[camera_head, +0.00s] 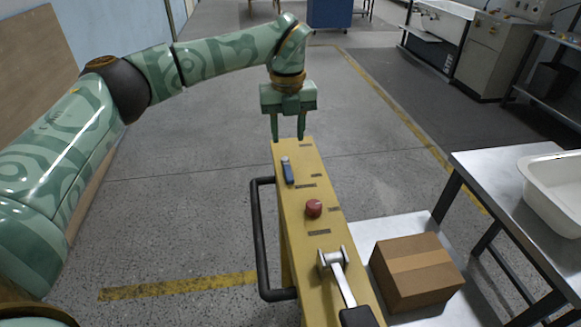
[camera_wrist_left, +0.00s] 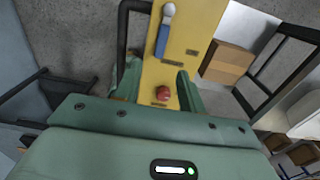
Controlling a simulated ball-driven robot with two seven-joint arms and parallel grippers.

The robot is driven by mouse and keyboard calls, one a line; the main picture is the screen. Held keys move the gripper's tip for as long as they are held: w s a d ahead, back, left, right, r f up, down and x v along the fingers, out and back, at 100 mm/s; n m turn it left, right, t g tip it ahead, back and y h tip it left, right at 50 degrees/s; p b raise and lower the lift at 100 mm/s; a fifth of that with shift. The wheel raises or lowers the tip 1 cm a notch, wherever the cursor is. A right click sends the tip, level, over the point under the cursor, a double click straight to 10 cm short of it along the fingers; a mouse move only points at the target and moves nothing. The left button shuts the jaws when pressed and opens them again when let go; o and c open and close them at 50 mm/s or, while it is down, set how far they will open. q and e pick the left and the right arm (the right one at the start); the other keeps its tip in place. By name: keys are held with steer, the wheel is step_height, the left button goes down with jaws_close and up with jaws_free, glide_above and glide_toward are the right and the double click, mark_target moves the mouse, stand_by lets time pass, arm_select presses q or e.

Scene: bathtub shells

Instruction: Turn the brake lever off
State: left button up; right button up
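A yellow control box (camera_head: 300,238) stands in front of me, with small labels too small to read. On it are a small blue-handled lever (camera_head: 288,173) at the far end, a red knob (camera_head: 314,208) in the middle and a larger silver lever (camera_head: 341,278) with a black grip at the near end. I cannot tell which lever is the brake. My left gripper (camera_head: 288,137) is open and empty, above the box and apart from it. In the left wrist view the red knob (camera_wrist_left: 162,93) appears between its fingers, with the blue-handled lever (camera_wrist_left: 162,40) beyond. The right gripper is not in view.
A black handle bar (camera_head: 258,240) runs along the box's left side. A cardboard box (camera_head: 415,272) sits on a pale surface to the right. A metal table (camera_head: 490,165) with a white tub (camera_head: 556,190) stands farther right. The floor at left is free.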

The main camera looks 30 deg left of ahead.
mark_target(289, 173)
arm_select(q)
step_height(289, 173, down, 10)
steer(key=shift+w+r+b, duration=0.1)
steer(key=shift+b, duration=0.85)
steer(key=shift+f, duration=0.55)
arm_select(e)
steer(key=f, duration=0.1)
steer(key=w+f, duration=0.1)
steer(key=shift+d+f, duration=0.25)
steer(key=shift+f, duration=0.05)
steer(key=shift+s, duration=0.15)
arm_select(q)
jaws_close()
